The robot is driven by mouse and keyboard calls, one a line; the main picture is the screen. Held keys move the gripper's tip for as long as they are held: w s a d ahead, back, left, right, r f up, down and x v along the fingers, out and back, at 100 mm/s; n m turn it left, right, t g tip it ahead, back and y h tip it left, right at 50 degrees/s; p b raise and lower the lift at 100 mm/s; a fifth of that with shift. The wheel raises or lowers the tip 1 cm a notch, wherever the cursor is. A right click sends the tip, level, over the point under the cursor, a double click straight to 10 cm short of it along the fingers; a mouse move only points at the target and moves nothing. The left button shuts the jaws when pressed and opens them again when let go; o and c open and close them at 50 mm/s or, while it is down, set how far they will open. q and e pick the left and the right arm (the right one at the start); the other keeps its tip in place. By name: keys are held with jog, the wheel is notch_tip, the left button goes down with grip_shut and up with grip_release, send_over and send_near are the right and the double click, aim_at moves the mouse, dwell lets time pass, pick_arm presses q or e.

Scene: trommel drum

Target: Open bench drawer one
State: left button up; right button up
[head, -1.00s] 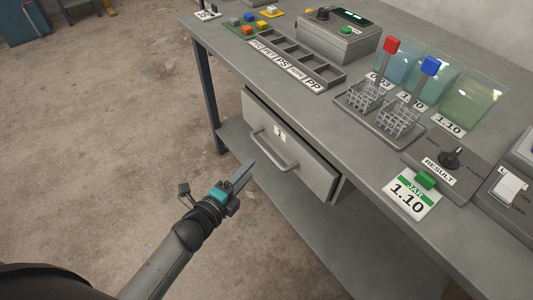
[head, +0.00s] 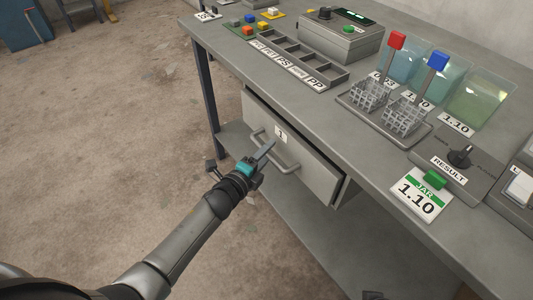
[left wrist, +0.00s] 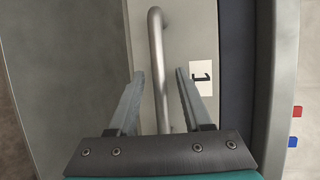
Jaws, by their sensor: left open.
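Bench drawer one (head: 312,172) is a grey drawer under the bench top, with a white label marked 1 (head: 281,133) and a bar handle (head: 287,165). It looks shut or nearly so; I cannot tell exactly. My left gripper (head: 268,150) is at the handle. In the left wrist view the handle (left wrist: 158,60) runs between the two open fingers (left wrist: 160,95), with a gap on either side. The label (left wrist: 201,78) is just right of the fingers. My right gripper is not in view.
The grey bench top (head: 345,110) carries a sorting tray (head: 300,57), a control box (head: 340,38), two wire baskets on a tray (head: 385,112), and a jar card (head: 421,196). A bench leg (head: 207,90) stands left of the drawer.

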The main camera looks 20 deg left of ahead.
pick_arm(q)
grip_shut()
dwell(0.3)
dwell(1.1)
